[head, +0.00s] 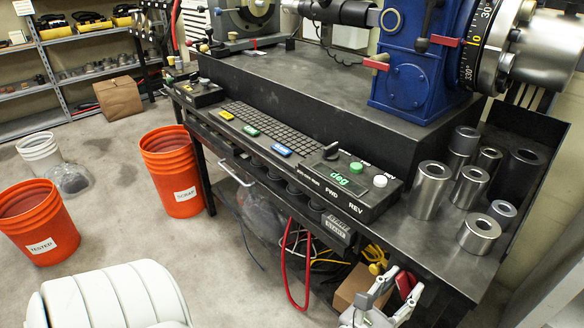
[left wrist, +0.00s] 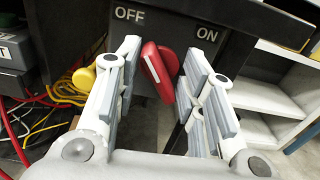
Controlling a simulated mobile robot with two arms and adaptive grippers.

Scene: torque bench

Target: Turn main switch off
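The main switch has a red handle (left wrist: 160,68) on a dark panel (left wrist: 180,22) marked OFF on the left and ON on the right. In the left wrist view the handle's upper end leans left, toward the OFF side. The handle also shows in the head view (head: 405,283) below the bench's front edge. My left gripper (left wrist: 162,58) is open, with one finger on each side of the handle. The right finger is close to the handle; I cannot tell whether it touches. The left finger is clearly apart. My right gripper is not in view.
The bench (head: 440,232) carries a keyboard (head: 270,128), a control box (head: 345,182), a blue machine (head: 415,60) and several metal sockets (head: 430,190). Yellow cables (left wrist: 45,112) and a red hose (head: 284,265) hang below. Orange buckets (head: 172,172) stand on the floor at left.

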